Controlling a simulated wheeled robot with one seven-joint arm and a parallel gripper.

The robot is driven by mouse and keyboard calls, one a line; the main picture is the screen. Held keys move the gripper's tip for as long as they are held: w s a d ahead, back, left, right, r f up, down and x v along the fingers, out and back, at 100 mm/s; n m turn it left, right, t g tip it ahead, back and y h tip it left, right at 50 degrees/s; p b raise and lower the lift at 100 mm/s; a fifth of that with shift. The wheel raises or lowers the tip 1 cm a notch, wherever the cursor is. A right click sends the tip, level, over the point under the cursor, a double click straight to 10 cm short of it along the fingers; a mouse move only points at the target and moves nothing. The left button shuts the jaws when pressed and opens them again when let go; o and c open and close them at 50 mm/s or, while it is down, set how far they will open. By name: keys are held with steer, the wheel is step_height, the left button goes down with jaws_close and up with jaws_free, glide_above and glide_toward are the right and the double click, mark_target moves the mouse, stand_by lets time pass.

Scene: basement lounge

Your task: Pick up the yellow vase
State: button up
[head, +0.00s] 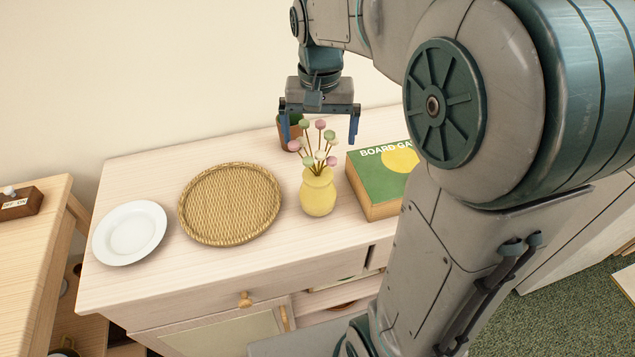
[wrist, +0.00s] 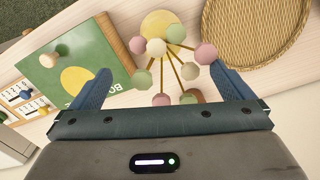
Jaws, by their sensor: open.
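The yellow vase (head: 318,193) stands upright on the wooden cabinet top (head: 155,178), between the woven tray and the green box. It holds several thin stems with pink, green and cream balls (head: 316,145). My gripper (head: 319,138) is open and empty, pointing down, above and behind the vase in the head view. In the wrist view the vase (wrist: 163,27) shows at the top, partly hidden by its balls. The stems spread toward the space between my two blue fingers (wrist: 162,88). I cannot tell whether a finger touches a ball.
A round woven tray (head: 230,204) and a white plate (head: 129,233) lie left of the vase. A green board game box (head: 378,205) stands close on its right. A small brown pot (head: 287,133) sits behind the vase, by my left-hand finger. A wall rises behind the cabinet.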

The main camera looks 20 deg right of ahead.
mark_target(318, 143)
step_height(318, 143, down, 6)
steer(key=shift+w+a+r, duration=0.1)
steer(key=shift+a+r, duration=0.05)
steer(key=shift+r, duration=0.1)
steer(key=c, duration=1.6)
steer(key=shift+o, duration=0.2)
steer(key=shift+r, duration=0.15)
